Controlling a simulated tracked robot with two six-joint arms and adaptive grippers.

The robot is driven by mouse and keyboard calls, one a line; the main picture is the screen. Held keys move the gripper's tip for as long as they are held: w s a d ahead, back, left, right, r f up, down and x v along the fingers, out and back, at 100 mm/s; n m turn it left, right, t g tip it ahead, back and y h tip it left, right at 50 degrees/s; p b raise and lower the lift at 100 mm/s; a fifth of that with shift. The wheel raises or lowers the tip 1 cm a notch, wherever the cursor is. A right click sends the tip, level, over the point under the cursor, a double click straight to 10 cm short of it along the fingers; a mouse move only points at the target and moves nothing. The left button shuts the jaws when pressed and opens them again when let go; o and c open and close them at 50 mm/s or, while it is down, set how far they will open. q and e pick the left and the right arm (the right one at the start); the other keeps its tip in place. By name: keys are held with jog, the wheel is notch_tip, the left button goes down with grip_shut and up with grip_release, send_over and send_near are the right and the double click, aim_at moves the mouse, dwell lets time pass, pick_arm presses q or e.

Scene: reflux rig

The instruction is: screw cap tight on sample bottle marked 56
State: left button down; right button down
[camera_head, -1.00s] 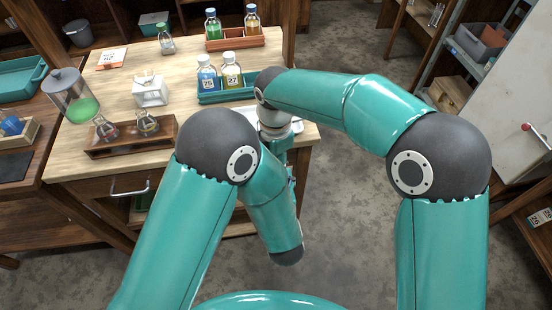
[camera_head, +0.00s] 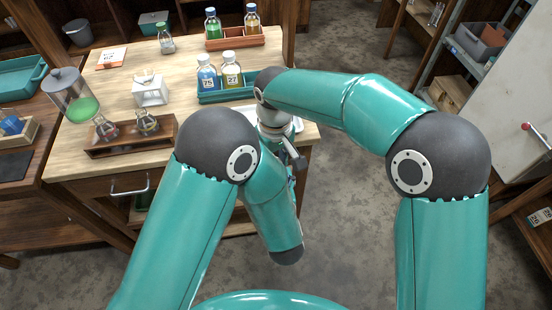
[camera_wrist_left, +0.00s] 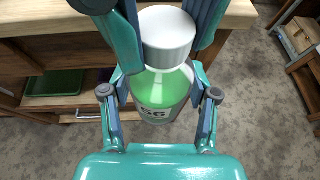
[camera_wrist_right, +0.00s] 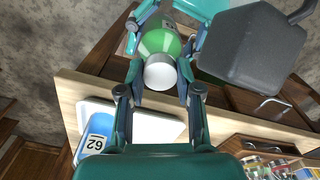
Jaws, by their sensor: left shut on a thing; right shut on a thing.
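My left gripper (camera_wrist_left: 157,80) is shut on the bottle's body, one finger on each side. My right gripper (camera_wrist_right: 160,76) is shut on the cap, which also shows in the right wrist view (camera_wrist_right: 160,72). I cannot tell how tight the cap is. In the head view the bottle, the cap and the left gripper are hidden behind my arms.
Bottles 75 (camera_head: 207,80) and 27 (camera_head: 232,77) stand in a teal rack (camera_head: 212,100). A wooden rack (camera_head: 130,138) holds flasks. Open floor (camera_head: 350,230) lies right of the table.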

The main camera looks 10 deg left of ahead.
jog(key=m, duration=0.4)
jog(key=shift+w+m, duration=0.15)
jog(key=shift+m, duration=0.15)
jog(key=m, duration=0.4)
jog(key=shift+m, duration=0.3)
jog(key=c, duration=0.7)
grip_release()
jog(key=shift+r, duration=0.15)
notch_tip(320, 180, up, 12)
jog(key=shift+f, duration=0.15)
